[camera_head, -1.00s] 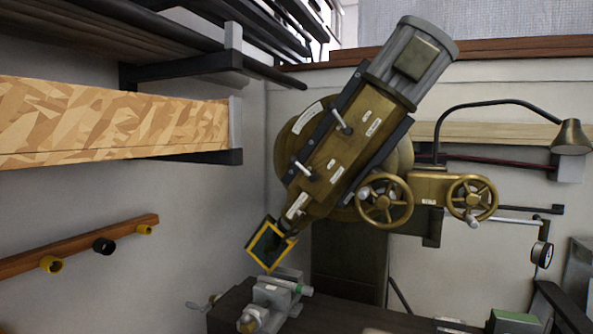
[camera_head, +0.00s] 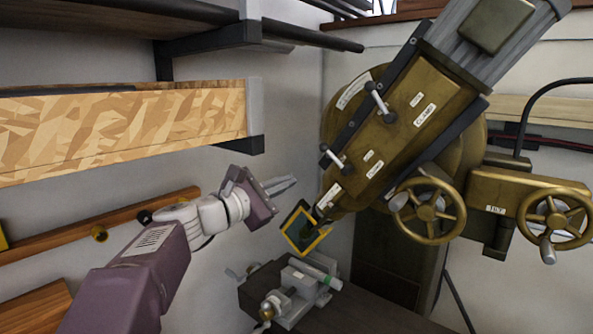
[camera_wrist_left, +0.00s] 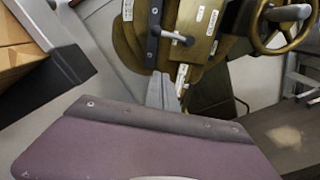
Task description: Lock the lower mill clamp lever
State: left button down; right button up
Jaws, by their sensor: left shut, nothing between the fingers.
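The mill head (camera_head: 385,150) is a tilted brass-coloured body with two small clamp levers on its face. The lower lever (camera_head: 333,157) has a pale handle with dark ends and sits near the head's lower left. The upper lever (camera_head: 377,97) is above and right of it. My left gripper (camera_head: 292,182) is shut and empty, left of and slightly below the lower lever, apart from it in the picture. In the left wrist view the shut fingers (camera_wrist_left: 160,92) point at the mill head, below a lever (camera_wrist_left: 174,36); I cannot tell which lever. My right gripper is not in view.
A yellow-edged guard (camera_head: 305,231) hangs at the spindle above a vise (camera_head: 296,284). Two handwheels (camera_head: 428,211) are at the right. A shelf with a patterned wooden front (camera_head: 120,125) is above my left arm, and a wooden peg rail (camera_head: 90,228) is behind it.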

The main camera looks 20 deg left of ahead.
aim_at(335, 158)
pick_arm(q)
jog(key=w+d+r+p, duration=0.2)
jog(key=w+d+p, duration=0.3)
jog(key=w, duration=0.3)
jog(key=shift+d+r+p, duration=0.3)
jog(key=shift+d+r, duration=0.1)
jog(key=shift+d, duration=0.05)
jog(key=shift+r+m+b, duration=0.15)
jog(key=shift+m+b, duration=0.35)
